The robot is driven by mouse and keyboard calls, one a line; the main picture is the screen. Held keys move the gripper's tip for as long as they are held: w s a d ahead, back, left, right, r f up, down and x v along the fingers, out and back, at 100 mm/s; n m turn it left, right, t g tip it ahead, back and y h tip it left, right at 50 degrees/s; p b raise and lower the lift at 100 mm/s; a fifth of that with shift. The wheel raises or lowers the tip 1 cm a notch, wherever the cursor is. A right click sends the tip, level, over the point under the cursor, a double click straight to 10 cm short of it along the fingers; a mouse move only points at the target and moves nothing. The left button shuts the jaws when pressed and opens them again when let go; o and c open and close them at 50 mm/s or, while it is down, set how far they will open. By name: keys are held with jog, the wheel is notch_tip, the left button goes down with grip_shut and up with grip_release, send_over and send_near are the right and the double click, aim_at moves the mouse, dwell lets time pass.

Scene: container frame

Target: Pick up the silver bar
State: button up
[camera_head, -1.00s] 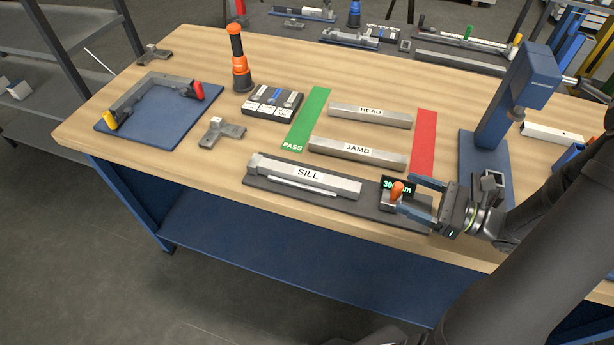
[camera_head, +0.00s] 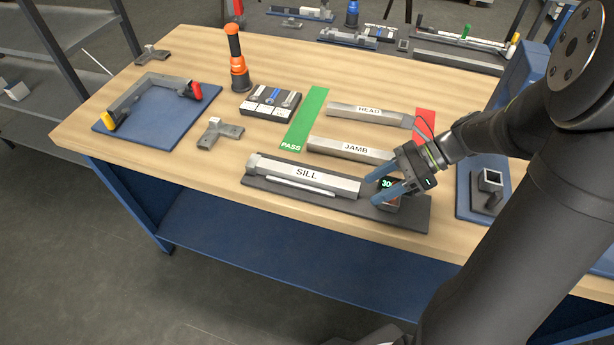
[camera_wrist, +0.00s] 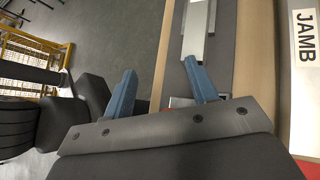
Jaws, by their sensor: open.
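Three silver bars lie on the bench, labelled SILL (camera_head: 270,168), JAMB (camera_head: 335,149) and HEAD (camera_head: 350,109). The SILL bar rests on a dark base (camera_head: 410,216) with a thin light rod along its front side. My gripper (camera_head: 372,186) is open and empty, with its blue fingers near the SILL bar's right end, beside the gauge. In the wrist view the gripper (camera_wrist: 160,70) shows two spread fingers with floor between them. A silver bar (camera_wrist: 198,30) lies beyond the right finger, and the JAMB bar (camera_wrist: 305,70) is at the right edge.
A green PASS strip (camera_head: 305,118) and red strip (camera_head: 425,118) flank the bars. A grey T-shaped part (camera_head: 220,132) lies left. A blue press (camera_head: 520,75) stands right, partly hidden by my arm.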

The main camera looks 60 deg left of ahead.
jog(key=s+a+r+t+h, duration=0.4)
jog(key=r, duration=0.1)
jog(key=shift+a+t, duration=0.4)
jog(key=s+a+r+m+t+y, duration=0.1)
jog(key=s+a+r+t, duration=0.1)
jog(key=a+r+t, duration=0.15)
jog(key=s+a+r+m+t, duration=0.1)
jog(key=s+a+r+t, duration=0.1)
jog(key=r, duration=0.3)
send_over(321, 178)
notch_tip(321, 178, down, 12)
jog(key=shift+d+r, duration=0.15)
jog(key=shift+f, duration=2.65)
grip_shut()
jog(key=shift+r, duration=0.1)
